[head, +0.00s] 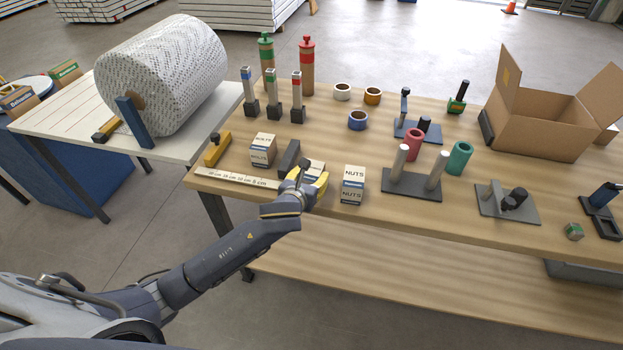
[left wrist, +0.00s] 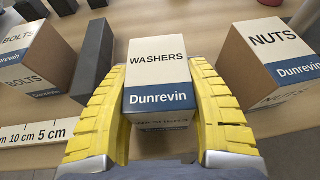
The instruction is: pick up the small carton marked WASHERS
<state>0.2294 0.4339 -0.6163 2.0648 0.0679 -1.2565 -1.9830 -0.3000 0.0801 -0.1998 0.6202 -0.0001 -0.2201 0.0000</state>
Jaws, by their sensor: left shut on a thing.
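The small carton marked WASHERS (left wrist: 157,75) is white and brown with a blue Dunrevin band. In the left wrist view it stands between the two yellow fingers of my left gripper (left wrist: 158,125), which are shut on its sides. In the head view my left gripper (head: 318,186) is at the table's front edge and hides most of the carton (head: 314,167). I cannot tell whether the carton is clear of the table. My right gripper is not in view.
A BOLTS carton (head: 262,150) and a dark block (head: 289,157) stand left of the gripper. A NUTS carton (head: 353,184) stands to the right. A ruler (head: 237,179) lies along the front edge. An open cardboard box (head: 545,120) stands at the right back.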

